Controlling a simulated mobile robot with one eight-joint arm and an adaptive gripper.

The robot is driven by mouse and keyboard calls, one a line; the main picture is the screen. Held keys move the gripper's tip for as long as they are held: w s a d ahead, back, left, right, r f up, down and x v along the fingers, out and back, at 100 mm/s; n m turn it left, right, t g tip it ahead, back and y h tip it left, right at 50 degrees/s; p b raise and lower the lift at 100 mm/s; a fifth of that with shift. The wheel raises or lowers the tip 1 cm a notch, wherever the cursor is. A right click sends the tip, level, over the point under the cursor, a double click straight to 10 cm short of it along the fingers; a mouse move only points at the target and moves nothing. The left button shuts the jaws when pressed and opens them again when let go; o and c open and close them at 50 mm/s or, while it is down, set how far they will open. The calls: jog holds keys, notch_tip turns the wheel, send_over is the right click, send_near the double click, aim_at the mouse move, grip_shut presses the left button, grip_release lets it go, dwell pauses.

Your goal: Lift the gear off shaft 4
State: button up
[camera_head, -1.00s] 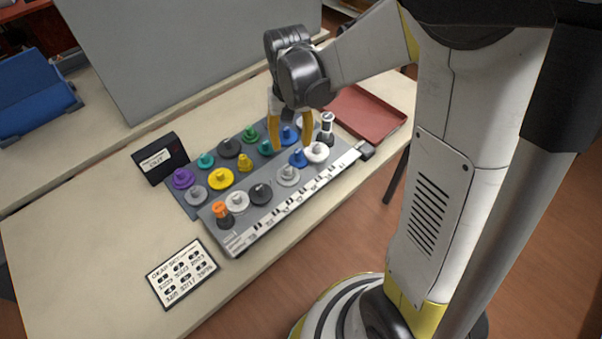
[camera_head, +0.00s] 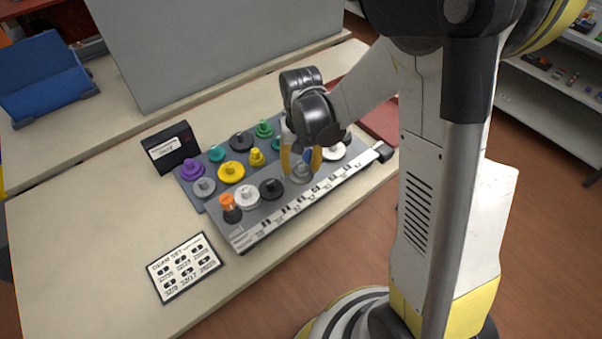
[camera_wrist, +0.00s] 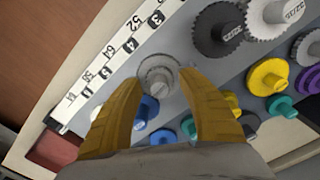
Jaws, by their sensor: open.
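A light grey gear (camera_wrist: 158,74) with a round hub stands on a shaft in the front row of the grey board (camera_head: 224,210), near the printed 4 on the white label strip (camera_wrist: 129,44). My gripper (camera_wrist: 160,82) is open, pointing down, with one yellow finger on each side of the gear in the wrist view. Whether the fingers touch it is not clear. In the head view the fingers partly hide the grey gear (camera_head: 301,174).
A dark gear (camera_head: 271,188) and a white gear (camera_head: 246,196) stand to its left; another white gear (camera_head: 333,152) stands to its right. Blue gears (camera_wrist: 148,109) are close behind. A gear-set card (camera_head: 185,267) lies on the table, and a black sign (camera_head: 170,148) stands behind the board.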

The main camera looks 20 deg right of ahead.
jog(key=shift+r, duration=0.1)
grip_shut()
